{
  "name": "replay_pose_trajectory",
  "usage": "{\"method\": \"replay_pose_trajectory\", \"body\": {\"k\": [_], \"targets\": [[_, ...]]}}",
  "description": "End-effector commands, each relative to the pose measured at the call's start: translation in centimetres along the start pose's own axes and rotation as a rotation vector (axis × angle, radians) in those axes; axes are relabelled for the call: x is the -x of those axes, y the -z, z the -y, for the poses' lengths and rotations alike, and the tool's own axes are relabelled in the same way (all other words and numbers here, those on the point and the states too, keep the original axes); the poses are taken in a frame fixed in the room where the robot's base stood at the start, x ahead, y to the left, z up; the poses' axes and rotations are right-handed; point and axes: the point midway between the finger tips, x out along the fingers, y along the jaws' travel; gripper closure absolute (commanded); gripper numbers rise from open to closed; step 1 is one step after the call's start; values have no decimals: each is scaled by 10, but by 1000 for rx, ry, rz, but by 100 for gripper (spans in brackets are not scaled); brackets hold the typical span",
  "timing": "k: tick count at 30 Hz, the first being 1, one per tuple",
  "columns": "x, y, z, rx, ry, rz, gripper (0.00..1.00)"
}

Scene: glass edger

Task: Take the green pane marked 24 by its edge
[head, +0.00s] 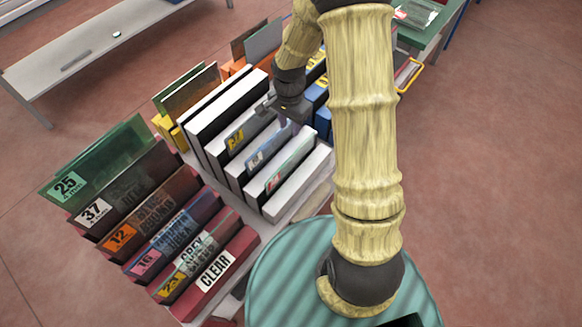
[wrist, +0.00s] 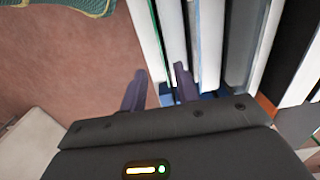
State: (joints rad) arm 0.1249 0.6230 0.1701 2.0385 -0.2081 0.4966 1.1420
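No label reading 24 is clearly legible. In the head view a pane with a green tint and a pink label (head: 289,163) stands in a slot of the white rack (head: 308,183); I cannot read its number. My gripper (head: 284,112) is above the rack, partly blurred against the arm. In the wrist view my gripper (wrist: 160,72) has its two dark fingers apart, with nothing clearly held between them. A thin green edge (wrist: 154,30) runs down beside a white divider toward the gap between the fingertips. I cannot tell whether it is touched.
A stepped holder at the front left bears labelled panes, among them a green pane marked 25 (head: 125,150), one marked 37 (head: 125,188) and a red CLEAR block (head: 222,270). Other panes (head: 190,88) stand behind. A grey bench (head: 95,38) is at the back left; floor is free right.

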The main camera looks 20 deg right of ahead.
Motion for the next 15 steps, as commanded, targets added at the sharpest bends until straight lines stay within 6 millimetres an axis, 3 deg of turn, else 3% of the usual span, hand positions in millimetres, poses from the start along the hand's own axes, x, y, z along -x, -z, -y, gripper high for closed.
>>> {"method": "replay_pose_trajectory", "body": {"k": [5, 15], "targets": [[-7, 0, 0, 2, -3, 1, 69], [-52, -1, -1, 3, -3, 2, 69]]}}
